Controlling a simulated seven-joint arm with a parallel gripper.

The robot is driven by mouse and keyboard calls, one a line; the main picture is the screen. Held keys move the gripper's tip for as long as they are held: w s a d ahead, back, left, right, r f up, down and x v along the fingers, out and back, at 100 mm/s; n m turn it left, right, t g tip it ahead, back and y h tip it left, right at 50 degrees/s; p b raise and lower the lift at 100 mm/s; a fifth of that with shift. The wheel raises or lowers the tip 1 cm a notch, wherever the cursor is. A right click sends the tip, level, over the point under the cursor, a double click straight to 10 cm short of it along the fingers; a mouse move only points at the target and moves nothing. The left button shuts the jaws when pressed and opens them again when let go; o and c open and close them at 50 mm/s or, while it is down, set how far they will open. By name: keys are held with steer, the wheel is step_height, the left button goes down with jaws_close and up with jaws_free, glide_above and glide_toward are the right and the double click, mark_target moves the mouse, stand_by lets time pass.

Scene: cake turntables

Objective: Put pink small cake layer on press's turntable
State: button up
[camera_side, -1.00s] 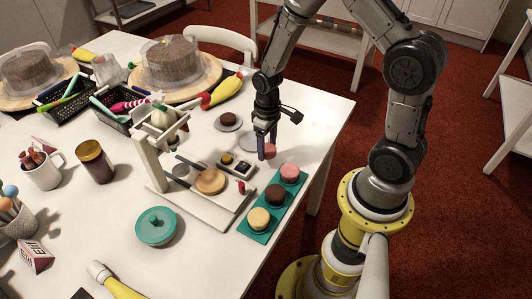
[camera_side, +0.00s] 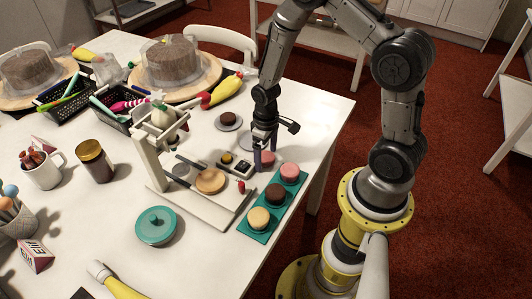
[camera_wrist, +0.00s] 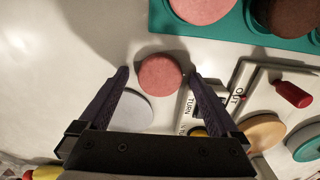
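The pink small cake layer (camera_wrist: 160,76) is a round pink disc between the tips of my gripper (camera_wrist: 159,77) in the wrist view. My gripper is open, with one finger on each side of the disc and a narrow gap showing at each. In the side view my gripper (camera_side: 265,162) is low over the white table, and its fingers partly hide the pink layer (camera_side: 267,155). The press (camera_side: 150,160) stands to the left, with a round tan turntable (camera_side: 210,181) on its base. The tan disc (camera_wrist: 264,134) also shows in the wrist view.
A teal tray (camera_side: 245,228) holds pink, dark brown and yellow cakes close to my gripper. A small button box (camera_side: 234,166) lies between the press and my gripper. A red knob (camera_wrist: 292,94) sits near the OUT label. A small grey plate (camera_side: 238,125) lies behind.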

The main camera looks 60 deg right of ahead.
step_height(320, 180, up, 12)
step_height(320, 180, up, 12)
steer(key=r+t, duration=0.1)
steer(key=t, duration=0.2)
glide_above(266, 156)
steer(key=s+a, duration=0.4)
steer(key=s, duration=0.1)
steer(key=s+a+r+t, duration=0.1)
steer(key=s+r, duration=0.3)
steer(key=s, duration=0.1)
steer(key=shift+s, duration=0.3)
steer(key=shift+t, duration=0.7)
steer(key=s, duration=0.1)
steer(key=s+r, duration=0.1)
steer(key=s, duration=0.1)
steer(key=s+a, duration=0.1)
steer(key=s, duration=0.1)
steer(key=shift+r, duration=0.35)
steer(key=shift+s+a, duration=0.1)
steer(key=shift+s, duration=0.25)
steer(key=shift+c, duration=1.1)
